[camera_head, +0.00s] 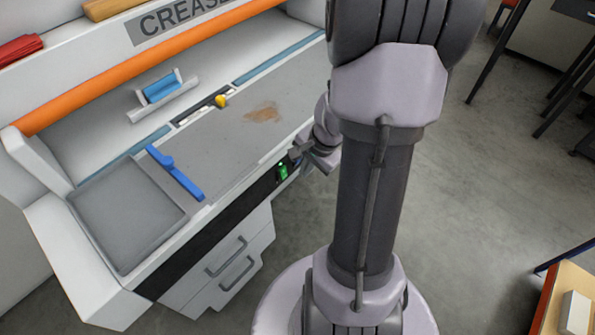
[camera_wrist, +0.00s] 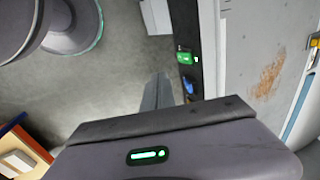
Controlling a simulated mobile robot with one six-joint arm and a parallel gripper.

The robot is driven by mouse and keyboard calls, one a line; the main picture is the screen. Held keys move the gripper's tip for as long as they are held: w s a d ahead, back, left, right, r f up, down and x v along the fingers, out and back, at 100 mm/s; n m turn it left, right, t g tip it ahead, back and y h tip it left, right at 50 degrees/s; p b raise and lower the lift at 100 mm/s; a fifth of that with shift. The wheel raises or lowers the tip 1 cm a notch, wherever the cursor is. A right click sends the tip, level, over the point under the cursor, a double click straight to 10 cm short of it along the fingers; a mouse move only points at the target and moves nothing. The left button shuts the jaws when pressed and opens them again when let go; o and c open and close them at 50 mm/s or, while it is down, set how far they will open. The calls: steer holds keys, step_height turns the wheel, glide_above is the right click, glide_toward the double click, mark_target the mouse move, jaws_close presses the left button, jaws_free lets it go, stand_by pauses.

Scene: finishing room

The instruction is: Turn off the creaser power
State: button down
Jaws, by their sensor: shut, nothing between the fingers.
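The creaser (camera_head: 60,150) is a white machine with an orange bar and a lettered label on top. A lit green switch (camera_head: 282,172) sits on the dark strip along its front face. The green switch also shows in the wrist view (camera_wrist: 184,57), with a blue control (camera_wrist: 189,82) beside it on the same dark strip. My gripper (camera_head: 295,153) is by the front edge of the creaser, near the green switch. Its fingers are together and empty in the wrist view (camera_wrist: 158,92), beside the dark strip. I cannot tell whether they touch it.
A blue guide (camera_head: 175,172) and a yellow knob (camera_head: 221,101) are on the creaser bed, which has a brown stain (camera_head: 264,113). Drawers (camera_head: 230,265) are below. An orange-edged table (camera_head: 568,300) stands at lower right. The grey floor between is clear.

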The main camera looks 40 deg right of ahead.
mark_target(283, 173)
steer(key=w+f+b, duration=0.3)
steer(key=w+f, duration=0.3)
steer(key=f, duration=0.2)
steer(key=shift+w+a+f+b, duration=0.15)
steer(key=shift+a+f+b, duration=0.1)
steer(key=shift+f+b, duration=0.15)
